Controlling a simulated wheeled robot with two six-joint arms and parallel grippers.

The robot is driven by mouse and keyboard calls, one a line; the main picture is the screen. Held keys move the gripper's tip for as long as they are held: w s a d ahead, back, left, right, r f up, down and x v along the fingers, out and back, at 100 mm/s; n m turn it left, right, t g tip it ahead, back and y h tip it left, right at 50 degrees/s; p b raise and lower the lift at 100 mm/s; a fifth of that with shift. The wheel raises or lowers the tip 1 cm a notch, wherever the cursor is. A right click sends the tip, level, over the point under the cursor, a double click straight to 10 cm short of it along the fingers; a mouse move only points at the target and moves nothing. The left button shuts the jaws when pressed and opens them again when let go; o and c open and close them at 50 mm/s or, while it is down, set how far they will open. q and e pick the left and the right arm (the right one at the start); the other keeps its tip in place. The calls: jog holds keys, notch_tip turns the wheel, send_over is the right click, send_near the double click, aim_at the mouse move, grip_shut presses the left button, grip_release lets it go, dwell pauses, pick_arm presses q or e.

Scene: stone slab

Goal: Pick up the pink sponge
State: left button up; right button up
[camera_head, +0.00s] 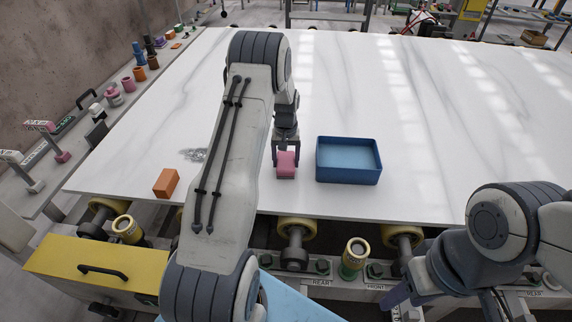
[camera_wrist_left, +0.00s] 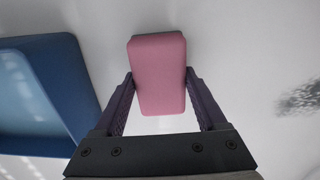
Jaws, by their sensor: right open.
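The pink sponge (camera_head: 286,166) is at the white slab's near side, just left of the blue tray. My left gripper (camera_head: 286,151) points down over it. In the left wrist view the sponge (camera_wrist_left: 159,75) lies between the two fingers (camera_wrist_left: 160,88), with a fingertip against each long side. The left gripper looks shut on it. I cannot tell whether the sponge is clear of the slab. My right gripper (camera_head: 398,294) is open and empty, low in the head view beyond the slab's near edge, partly hidden by its arm.
The blue tray (camera_head: 349,177) stands empty right of the sponge. An orange block (camera_head: 166,183) lies near the slab's left front corner. The white slab (camera_head: 440,110) is otherwise clear. Yellow rollers (camera_head: 297,228) line its near edge. Several small items stand on a ledge at the left.

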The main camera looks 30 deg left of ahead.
aim_at(284, 159)
pick_arm(q)
jog(key=shift+r, duration=0.15)
jog(key=shift+r, duration=0.25)
jog(key=r, duration=0.2)
jog(key=r+b, duration=0.1)
jog(key=shift+a+r, duration=0.35)
jog(key=a+r+b, duration=0.1)
jog(key=a+r, duration=0.5)
jog(key=a, duration=0.5)
jog(key=shift+w+r, duration=0.2)
jog(key=shift+r, duration=0.1)
